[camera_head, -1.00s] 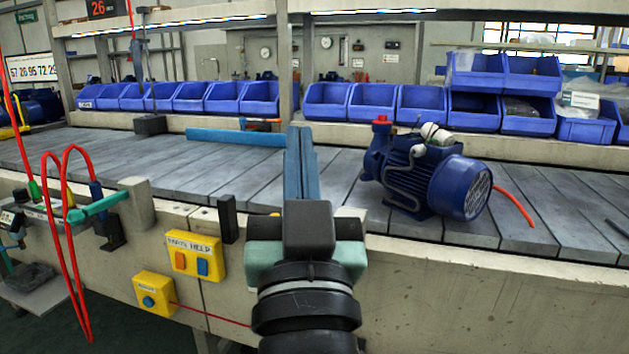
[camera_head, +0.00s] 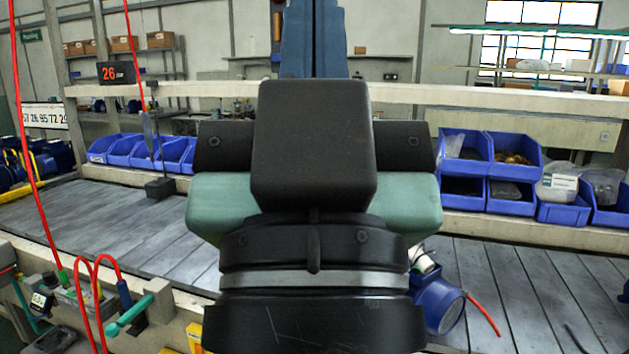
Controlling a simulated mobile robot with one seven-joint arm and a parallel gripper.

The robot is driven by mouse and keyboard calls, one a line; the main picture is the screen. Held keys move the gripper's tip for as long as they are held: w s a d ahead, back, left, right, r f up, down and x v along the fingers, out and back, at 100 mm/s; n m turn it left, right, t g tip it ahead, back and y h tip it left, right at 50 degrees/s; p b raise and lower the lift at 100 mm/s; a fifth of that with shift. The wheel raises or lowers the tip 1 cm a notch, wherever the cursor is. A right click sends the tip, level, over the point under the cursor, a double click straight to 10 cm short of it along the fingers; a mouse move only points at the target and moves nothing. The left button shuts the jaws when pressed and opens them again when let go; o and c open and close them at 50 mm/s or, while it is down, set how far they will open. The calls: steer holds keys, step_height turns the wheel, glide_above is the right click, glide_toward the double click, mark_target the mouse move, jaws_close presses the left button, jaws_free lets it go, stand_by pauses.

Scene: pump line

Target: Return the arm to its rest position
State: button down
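My gripper (camera_head: 315,22) fills the middle of the head view, seen from behind. Its dark housing and pale green sides are large and near the camera. Its two long blue fingers point up, side by side and close together, with nothing visible between them. Their tips reach the top edge of the picture. The blue pump (camera_head: 437,305) is on the grey slatted line to the lower right. My gripper's body hides most of it, and only its motor end and a light-coloured part show.
Blue bins (camera_head: 513,195) stand on the shelf behind the line at right, with more bins (camera_head: 125,151) at left. My arm hides the middle of the line.

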step_height(320, 180, up, 15)
steer(key=p, duration=1.2)
steer(key=shift+a+f, duration=0.1)
steer(key=shift+f, duration=0.1)
